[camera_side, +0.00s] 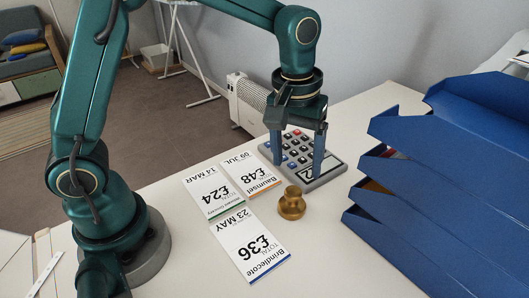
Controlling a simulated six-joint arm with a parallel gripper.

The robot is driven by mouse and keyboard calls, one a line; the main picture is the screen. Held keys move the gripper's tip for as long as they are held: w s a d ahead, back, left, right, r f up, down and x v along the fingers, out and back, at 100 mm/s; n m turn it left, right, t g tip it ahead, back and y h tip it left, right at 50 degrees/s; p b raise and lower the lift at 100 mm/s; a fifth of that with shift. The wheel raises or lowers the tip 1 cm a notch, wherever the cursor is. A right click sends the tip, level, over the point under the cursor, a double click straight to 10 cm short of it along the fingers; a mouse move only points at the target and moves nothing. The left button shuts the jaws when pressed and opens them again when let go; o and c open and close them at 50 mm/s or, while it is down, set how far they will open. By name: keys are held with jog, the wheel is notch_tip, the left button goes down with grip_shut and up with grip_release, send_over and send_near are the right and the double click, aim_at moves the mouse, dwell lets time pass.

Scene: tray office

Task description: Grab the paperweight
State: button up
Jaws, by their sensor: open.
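The paperweight is a small brass, knob-shaped piece (291,204) standing upright on the white table, just right of the printed slips. My gripper (297,160) points down above the grey calculator (335,172), behind the paperweight in the picture. Its two blue fingers are apart with nothing seen between them but the calculator's keys behind. The gripper is apart from the paperweight. The fingers hide part of the calculator, and I cannot tell how far above it the fingertips are.
Printed slips, including a £36 one (250,243), a £48 one (250,176) and a £24 one (212,194), lie left of the paperweight. Stacked blue trays (440,205) stand at the right. The table in front of the paperweight (335,255) is clear.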

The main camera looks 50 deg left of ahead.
aim_at(293, 190)
jog(key=shift+g, duration=0.5)
jog(key=f, duration=0.6)
jog(key=shift+s+d+f, duration=0.2)
jog(key=shift+s+d, duration=0.1)
jog(key=shift+s, duration=0.05)
jog(key=shift+f, duration=0.7)
grip_shut()
